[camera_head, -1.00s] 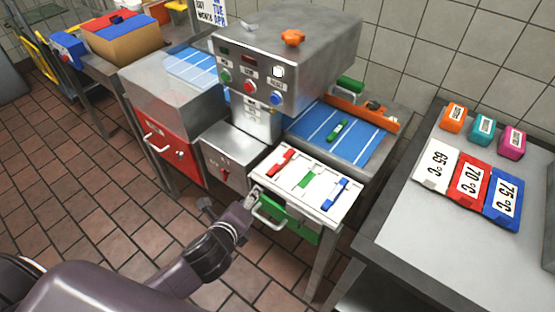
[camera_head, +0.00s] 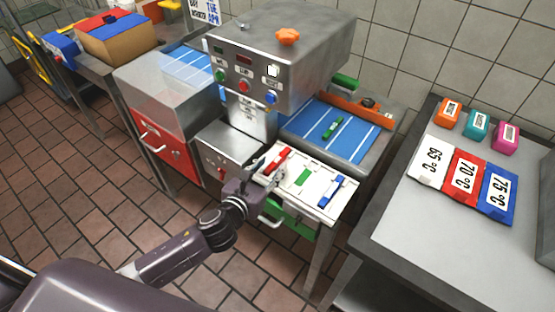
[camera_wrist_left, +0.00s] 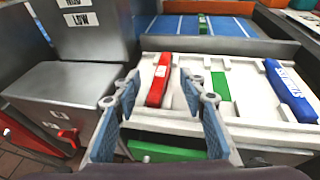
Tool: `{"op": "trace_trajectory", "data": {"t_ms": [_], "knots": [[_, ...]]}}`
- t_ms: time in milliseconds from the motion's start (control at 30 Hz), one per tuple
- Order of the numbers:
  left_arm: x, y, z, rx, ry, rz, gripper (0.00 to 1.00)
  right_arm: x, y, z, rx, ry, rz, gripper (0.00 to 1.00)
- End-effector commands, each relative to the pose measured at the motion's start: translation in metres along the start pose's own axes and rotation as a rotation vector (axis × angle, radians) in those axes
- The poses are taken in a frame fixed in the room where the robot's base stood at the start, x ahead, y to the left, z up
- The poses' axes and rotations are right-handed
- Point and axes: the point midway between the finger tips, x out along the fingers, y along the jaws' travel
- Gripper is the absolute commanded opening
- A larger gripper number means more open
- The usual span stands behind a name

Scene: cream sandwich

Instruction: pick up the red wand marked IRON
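The red wand (camera_head: 277,160) lies in the left slot of a white tray (camera_head: 318,207), left of a green wand (camera_head: 304,177) and a blue wand (camera_head: 332,191). In the left wrist view the red wand (camera_wrist_left: 159,80) lies ahead between the open fingers of my left gripper (camera_wrist_left: 154,88), with a small pale label at its upper part; I cannot read it. In the head view my left gripper (camera_head: 262,176) is at the tray's left edge, close to the red wand. The wand appears free of the fingers. My right gripper is not in view.
A grey machine box (camera_wrist_left: 70,95) stands close left of my left gripper. A control panel with coloured buttons (camera_head: 244,86) rises behind the tray. A blue conveyor (camera_head: 350,136) lies beyond it. A side table (camera_head: 430,240) with temperature cards is at the right.

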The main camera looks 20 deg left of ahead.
Motion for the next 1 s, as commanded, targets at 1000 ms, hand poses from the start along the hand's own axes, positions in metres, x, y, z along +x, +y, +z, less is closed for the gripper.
{"op": "trace_trajectory", "data": {"t_ms": [1000], "knots": [[0.027,0.001,-0.001,-0.002,0.001,0.001,0.0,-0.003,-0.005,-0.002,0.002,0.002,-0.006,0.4]]}}
